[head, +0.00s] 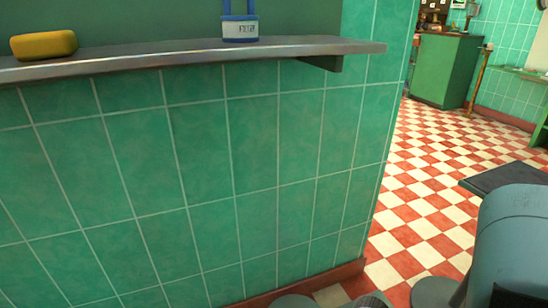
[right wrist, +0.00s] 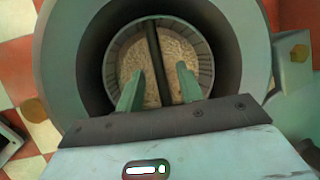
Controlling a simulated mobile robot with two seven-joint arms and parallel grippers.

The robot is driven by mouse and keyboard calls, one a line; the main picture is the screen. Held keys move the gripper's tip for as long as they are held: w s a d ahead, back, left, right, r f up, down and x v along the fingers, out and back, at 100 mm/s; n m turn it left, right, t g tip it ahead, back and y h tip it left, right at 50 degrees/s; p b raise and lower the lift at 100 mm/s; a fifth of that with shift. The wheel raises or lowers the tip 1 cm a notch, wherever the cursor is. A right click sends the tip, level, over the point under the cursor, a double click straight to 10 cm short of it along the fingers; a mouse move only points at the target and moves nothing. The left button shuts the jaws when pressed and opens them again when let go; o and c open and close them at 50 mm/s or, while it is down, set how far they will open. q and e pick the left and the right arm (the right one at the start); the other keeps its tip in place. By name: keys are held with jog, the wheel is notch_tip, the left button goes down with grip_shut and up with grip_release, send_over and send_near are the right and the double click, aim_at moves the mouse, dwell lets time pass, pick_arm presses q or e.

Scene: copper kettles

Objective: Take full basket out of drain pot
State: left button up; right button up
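In the right wrist view I look down into a round grey-green pot (right wrist: 254,48) with a dark inside. A round basket (right wrist: 112,58) with a ribbed wall sits inside it, filled with a tan grainy mass (right wrist: 135,60). A dark bar (right wrist: 153,48), seemingly the basket's handle, crosses over the mass. My right gripper (right wrist: 160,68) is open, its two green fingers apart on either side of the bar. Whether they touch it I cannot tell. The pot and basket are not seen in the head view. My left gripper is not in view.
In the head view a green tiled wall (head: 190,180) carries a metal shelf (head: 160,56) with a yellow block (head: 43,45) and a blue-and-white container (head: 240,30). Checkered floor (head: 425,190) lies open to the right, with a green cabinet (head: 445,68) far back.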

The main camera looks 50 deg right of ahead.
grip_shut()
jog(key=shift+w, duration=0.1)
dwell(1.3)
